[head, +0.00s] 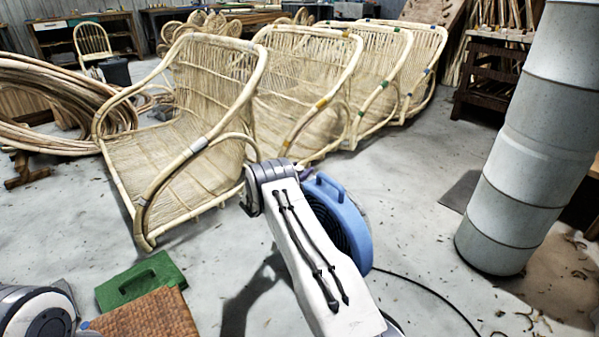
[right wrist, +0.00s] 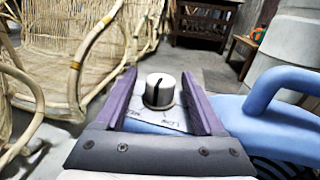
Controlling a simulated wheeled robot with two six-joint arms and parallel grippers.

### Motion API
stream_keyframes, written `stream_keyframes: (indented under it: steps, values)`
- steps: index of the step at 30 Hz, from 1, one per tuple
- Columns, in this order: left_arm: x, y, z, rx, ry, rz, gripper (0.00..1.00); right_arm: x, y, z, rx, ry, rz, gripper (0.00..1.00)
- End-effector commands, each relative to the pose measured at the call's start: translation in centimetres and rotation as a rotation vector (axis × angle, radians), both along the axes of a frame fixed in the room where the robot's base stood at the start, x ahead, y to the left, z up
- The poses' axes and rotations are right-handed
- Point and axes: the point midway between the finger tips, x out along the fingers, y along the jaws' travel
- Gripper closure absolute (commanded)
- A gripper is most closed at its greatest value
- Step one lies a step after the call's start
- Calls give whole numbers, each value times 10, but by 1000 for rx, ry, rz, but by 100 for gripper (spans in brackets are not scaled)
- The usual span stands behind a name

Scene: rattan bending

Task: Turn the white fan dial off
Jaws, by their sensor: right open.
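The blue fan (head: 345,220) stands on the floor in the head view, partly behind my right arm. The dial is hidden there. My left gripper is out of view.
Rattan chair frames (head: 190,130) stand in a row behind the fan. A large grey duct (head: 530,140) rises at the right. A green case (head: 140,280) and a woven brown piece (head: 150,317) lie at lower left. A black cable (head: 430,292) crosses the floor.

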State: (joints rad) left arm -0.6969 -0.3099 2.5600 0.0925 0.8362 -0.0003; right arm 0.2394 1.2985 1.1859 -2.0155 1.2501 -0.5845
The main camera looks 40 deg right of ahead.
Motion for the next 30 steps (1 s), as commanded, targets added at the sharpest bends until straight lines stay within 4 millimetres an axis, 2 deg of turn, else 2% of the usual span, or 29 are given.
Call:
stream_keyframes:
  steps: [3, 4, 8, 9, 14, 22, 30]
  values:
    - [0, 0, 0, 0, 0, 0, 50, 0, 0, 0, 0, 0, 0, 29]
    - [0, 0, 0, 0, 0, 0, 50, 0, 0, 0, 0, 0, 0, 33]
    - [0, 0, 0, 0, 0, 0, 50, 0, 0, 0, 0, 0, 0, 83]
    - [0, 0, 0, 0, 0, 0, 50, 0, 0, 0, 0, 0, 0, 98]
    - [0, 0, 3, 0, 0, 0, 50, 0, 0, 1, -1, 1, 7, 100]
    - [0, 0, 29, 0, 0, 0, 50, -2, -2, 5, -2, 4, 165, 100]
    - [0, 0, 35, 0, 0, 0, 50, -1, 0, 1, 0, -1, 262, 100]
